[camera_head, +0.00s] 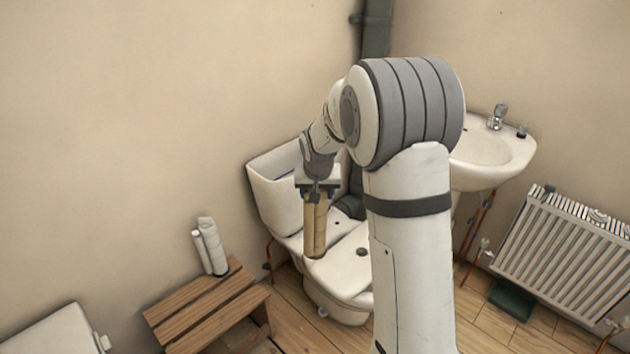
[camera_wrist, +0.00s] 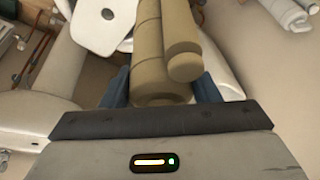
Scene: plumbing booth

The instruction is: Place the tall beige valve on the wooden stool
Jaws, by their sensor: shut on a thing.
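The tall beige valve (camera_head: 314,226) hangs upright from my gripper (camera_head: 318,192), in front of the toilet in the head view. In the wrist view the valve (camera_wrist: 160,50) fills the middle, a thick cylinder with a thinner one beside it. My gripper (camera_wrist: 160,98) is shut on it near one end, with a dark blue finger on each side. The wooden stool (camera_head: 205,305) stands on the floor at the lower left of the head view, to the left of the gripper and lower. The valve is apart from the stool.
A white cylindrical valve-like part (camera_head: 210,248) stands at the stool's back edge; the front slats look clear. The toilet (camera_head: 275,190) is behind my gripper. A sink (camera_head: 490,160) and radiator (camera_head: 565,245) are at the right. A white box-like thing (camera_head: 55,333) is at lower left.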

